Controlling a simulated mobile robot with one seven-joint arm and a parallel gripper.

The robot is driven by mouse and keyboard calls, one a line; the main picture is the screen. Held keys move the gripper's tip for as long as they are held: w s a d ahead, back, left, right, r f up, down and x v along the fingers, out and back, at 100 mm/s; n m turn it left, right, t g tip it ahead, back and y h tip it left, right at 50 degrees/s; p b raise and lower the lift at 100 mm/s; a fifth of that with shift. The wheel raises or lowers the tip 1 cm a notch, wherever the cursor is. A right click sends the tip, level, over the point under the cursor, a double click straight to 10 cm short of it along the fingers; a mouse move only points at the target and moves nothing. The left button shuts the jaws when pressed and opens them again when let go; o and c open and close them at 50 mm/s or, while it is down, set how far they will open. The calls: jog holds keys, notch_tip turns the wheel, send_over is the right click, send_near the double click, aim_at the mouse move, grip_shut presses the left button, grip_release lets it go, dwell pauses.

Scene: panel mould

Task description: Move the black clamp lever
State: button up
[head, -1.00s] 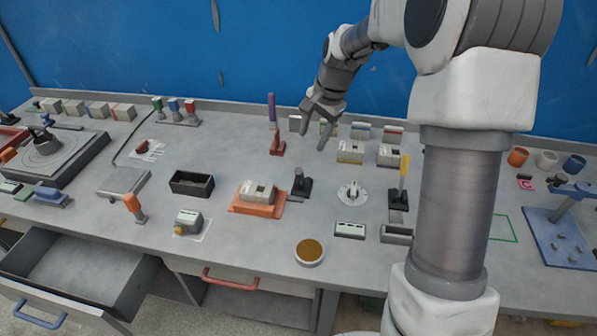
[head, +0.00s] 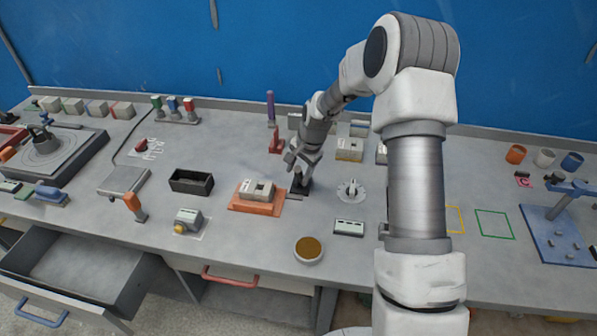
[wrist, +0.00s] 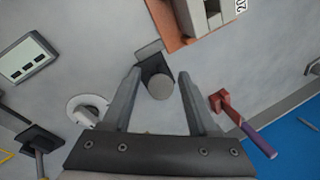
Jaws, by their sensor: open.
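The black clamp lever (head: 300,189) stands on the bench just right of the orange fixture (head: 245,207), which holds a pale block (head: 257,190). In the wrist view the lever's dark base (wrist: 154,66) and round grey end (wrist: 160,88) show between my fingers. My gripper (head: 298,170) is open, pointing down over the lever, with one finger on each side of it in the wrist view (wrist: 155,76). I cannot tell whether either finger touches it. In the head view my gripper hides the lever's upper part.
A white round dial (head: 350,191) stands close to the right. A red clamp with a purple handle (head: 271,110) stands behind. A black tray (head: 191,182) is to the left, and a round tan-topped dish (head: 309,250) is near the front edge. My arm covers the bench to the right.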

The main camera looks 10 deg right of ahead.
jog(key=shift+f, duration=0.1)
grip_shut()
dwell(0.3)
dwell(1.1)
